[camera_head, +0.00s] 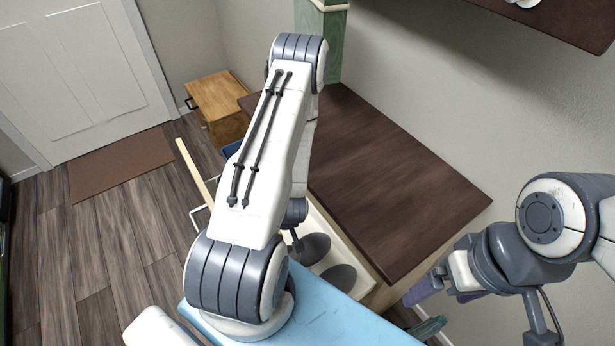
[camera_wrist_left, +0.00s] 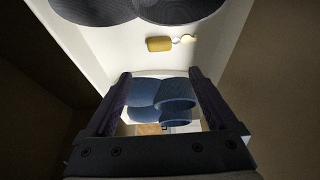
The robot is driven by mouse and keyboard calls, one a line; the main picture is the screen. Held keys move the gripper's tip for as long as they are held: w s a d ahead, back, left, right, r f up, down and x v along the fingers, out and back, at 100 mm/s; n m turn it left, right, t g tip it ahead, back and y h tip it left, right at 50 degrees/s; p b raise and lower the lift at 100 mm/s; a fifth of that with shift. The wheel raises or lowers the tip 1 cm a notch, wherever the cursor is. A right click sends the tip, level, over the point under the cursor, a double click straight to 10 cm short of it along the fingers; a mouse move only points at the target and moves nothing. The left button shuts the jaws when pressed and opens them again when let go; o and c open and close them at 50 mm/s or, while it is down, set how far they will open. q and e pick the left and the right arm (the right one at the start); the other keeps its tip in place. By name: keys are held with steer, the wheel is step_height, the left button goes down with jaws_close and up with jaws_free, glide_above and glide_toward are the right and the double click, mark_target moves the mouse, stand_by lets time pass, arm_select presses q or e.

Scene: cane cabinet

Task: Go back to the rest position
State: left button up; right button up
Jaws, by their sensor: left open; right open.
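My left arm rises across the middle of the head view and bends down over an open drawer. Its gripper is hidden there behind the arm. In the left wrist view my left gripper (camera_wrist_left: 160,82) is open, its two dark fingers spread inside the drawer. Blue rounded objects (camera_wrist_left: 165,98), perhaps slippers, show between and beyond the fingers. I cannot tell if the fingers touch them. My right gripper (camera_head: 438,288) is open at the lower right of the head view, beside the cabinet (camera_head: 385,185), and appears empty.
The open drawer (camera_head: 350,252) holds dark oval objects (camera_head: 338,278). A small yellow item (camera_wrist_left: 159,44) lies in it. A wooden box (camera_head: 217,98) stands near the door (camera_head: 75,60). A brown mat (camera_head: 125,164) lies on open floor at left. A dark shelf (camera_head: 560,20) hangs at upper right.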

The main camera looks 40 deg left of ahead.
arm_select(q)
steer(key=x, duration=1.2)
steer(key=shift+b, duration=0.4)
step_height(320, 180, up, 3)
steer(key=shift+r, duration=0.4)
